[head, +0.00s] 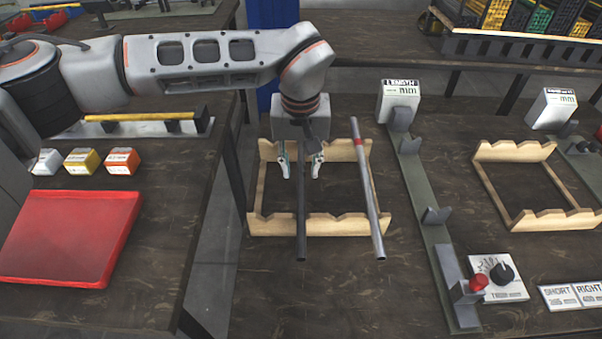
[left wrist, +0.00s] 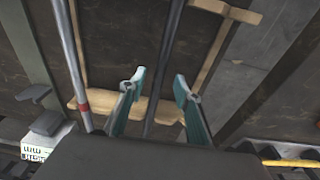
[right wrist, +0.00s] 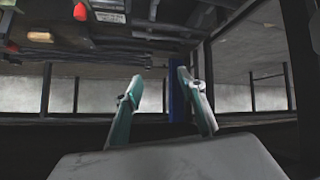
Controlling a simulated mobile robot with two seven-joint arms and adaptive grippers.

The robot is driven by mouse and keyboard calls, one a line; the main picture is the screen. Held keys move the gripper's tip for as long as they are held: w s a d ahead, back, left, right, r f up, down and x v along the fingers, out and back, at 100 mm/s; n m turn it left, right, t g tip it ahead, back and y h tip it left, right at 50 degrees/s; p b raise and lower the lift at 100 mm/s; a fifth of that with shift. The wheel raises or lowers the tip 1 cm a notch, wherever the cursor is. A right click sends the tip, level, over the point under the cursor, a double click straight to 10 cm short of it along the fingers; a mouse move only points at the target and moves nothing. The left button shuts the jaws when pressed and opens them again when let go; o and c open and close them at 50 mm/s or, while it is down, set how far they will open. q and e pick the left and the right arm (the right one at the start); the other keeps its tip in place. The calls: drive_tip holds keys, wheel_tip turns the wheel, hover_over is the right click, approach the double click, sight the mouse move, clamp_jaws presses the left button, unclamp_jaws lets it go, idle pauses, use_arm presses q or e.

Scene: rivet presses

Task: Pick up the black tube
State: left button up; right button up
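The black tube (head: 301,215) lies across the notched wooden rack (head: 322,224) on the table, in its left part. A grey metal tube with a red band (head: 368,190) lies to its right on the same rack. My left gripper (head: 301,172) is open above the far half of the black tube. In the left wrist view its fingers (left wrist: 158,92) stand apart, with the black tube (left wrist: 163,75) running between them and the grey tube (left wrist: 72,55) to the left. My right gripper (right wrist: 152,88) is open and empty, away from the rack, facing shelving.
A second wooden rack (head: 560,217), empty, stands at the right. A long green measuring fixture (head: 430,215) lies between the racks. A red tray (head: 75,235) and several small boxes (head: 82,161) are on the left table. A gap separates the two tables.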

use_arm(q)
drive_tip(key=shift+w+f, duration=0.1)
drive_tip(key=shift+f, duration=0.35)
clamp_jaws()
drive_tip(key=shift+r, duration=0.15)
